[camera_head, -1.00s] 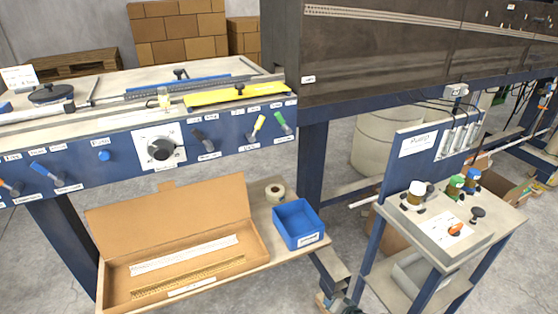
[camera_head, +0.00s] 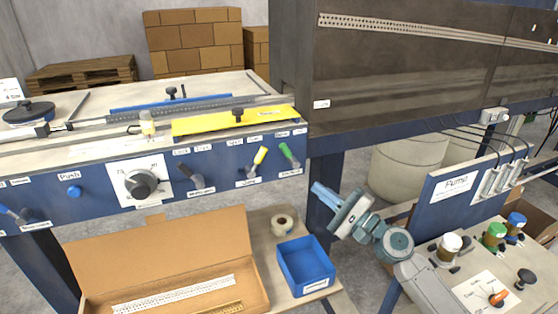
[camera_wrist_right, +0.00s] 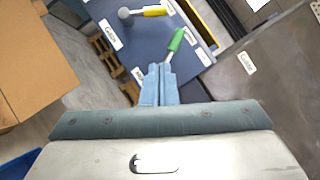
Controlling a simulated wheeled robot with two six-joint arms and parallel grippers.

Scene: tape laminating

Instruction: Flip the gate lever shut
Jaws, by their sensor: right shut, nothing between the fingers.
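Hand levers stand on the blue front panel: a green-handled lever (camera_head: 288,154), a yellow-handled lever (camera_head: 259,158) and a black-handled lever (camera_head: 193,175). Their labels are too small to read surely, so I cannot tell which is the gate lever. My right gripper (camera_head: 318,190) is shut and empty, right of and below the green lever, apart from it. In the right wrist view, the gripper (camera_wrist_right: 160,68) points toward the green lever (camera_wrist_right: 177,38), with a small gap visible; the yellow lever (camera_wrist_right: 155,10) is beyond. My left gripper is not in view.
A blue bin (camera_head: 304,265), a tape roll (camera_head: 282,222) and an open cardboard box (camera_head: 165,250) sit below the panel. A dark machine housing (camera_head: 400,75) rises at the right. The pump stand (camera_head: 455,200) is beside my right arm. Floor space shows between bench and stand.

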